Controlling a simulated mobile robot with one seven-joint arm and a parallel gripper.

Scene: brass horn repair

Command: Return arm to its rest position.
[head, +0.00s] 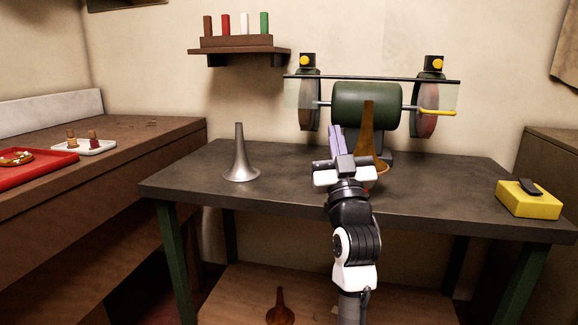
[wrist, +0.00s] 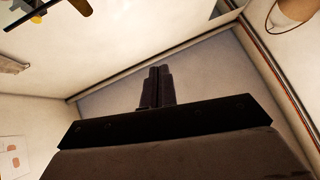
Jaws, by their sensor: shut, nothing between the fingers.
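My arm rises from the bottom of the head view in front of the dark workbench (head: 290,185). My gripper (head: 335,130) is at its end, its two fingers together and empty. In the wrist view the shut fingers (wrist: 157,72) show side by side. In the head view the gripper overlaps the lower left of a brown-gold horn bell (head: 369,125) that stands on the bench. I cannot tell how far apart they are. A silver horn bell (head: 240,160) stands upright on the bench, left of the gripper.
A green bench grinder (head: 366,104) with two wheels stands at the back. A yellow box (head: 528,201) sits at the right end. Another horn bell (head: 279,310) is on the lower shelf (head: 240,290). A red tray (head: 55,162) lies on the left counter (head: 150,140). The front left bench top is clear.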

